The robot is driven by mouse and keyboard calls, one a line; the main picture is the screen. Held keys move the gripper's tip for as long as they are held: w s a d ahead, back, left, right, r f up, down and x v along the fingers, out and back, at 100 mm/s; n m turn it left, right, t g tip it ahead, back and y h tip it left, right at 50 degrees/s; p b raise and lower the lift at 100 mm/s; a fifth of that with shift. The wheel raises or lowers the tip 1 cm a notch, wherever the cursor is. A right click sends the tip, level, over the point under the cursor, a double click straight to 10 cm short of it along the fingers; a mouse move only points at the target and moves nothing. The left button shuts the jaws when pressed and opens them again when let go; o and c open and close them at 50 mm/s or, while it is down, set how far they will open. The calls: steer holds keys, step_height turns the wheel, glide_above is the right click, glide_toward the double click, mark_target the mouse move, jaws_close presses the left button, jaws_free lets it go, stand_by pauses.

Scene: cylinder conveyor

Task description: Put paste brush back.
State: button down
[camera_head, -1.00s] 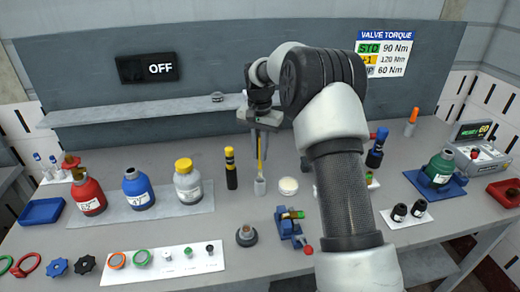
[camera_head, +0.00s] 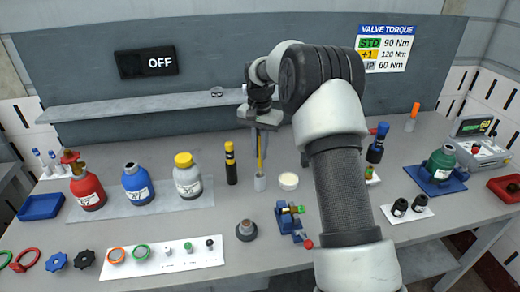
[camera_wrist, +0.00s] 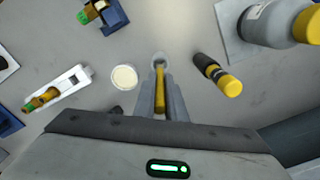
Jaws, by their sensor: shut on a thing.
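My gripper (camera_head: 261,142) points down and is shut on the yellow handle of the paste brush (camera_head: 260,156). The brush is upright, and its lower end is at a small grey cup (camera_head: 259,184) on the table. I cannot tell how deep the brush sits in the cup. In the wrist view the yellow brush (camera_wrist: 160,97) lies between the two fingers (camera_wrist: 160,90), with the cup (camera_wrist: 159,60) just beyond the fingertips.
A round white-topped tub (camera_head: 289,181) stands right of the cup. A black and yellow bottle (camera_head: 231,163) stands close on the left. A blue vise (camera_head: 291,221) and a grey ring-shaped part (camera_head: 246,230) are in front. A shelf (camera_head: 160,104) runs along the back wall.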

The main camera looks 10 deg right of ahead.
mark_target(260, 167)
steer(key=shift+f+b, duration=1.65)
steer(key=shift+f, duration=1.55)
steer(key=c, duration=1.7)
jaws_free()
steer(key=shift+r, duration=0.15)
steer(key=shift+r+p, duration=2.15)
steer(key=shift+r, duration=0.75)
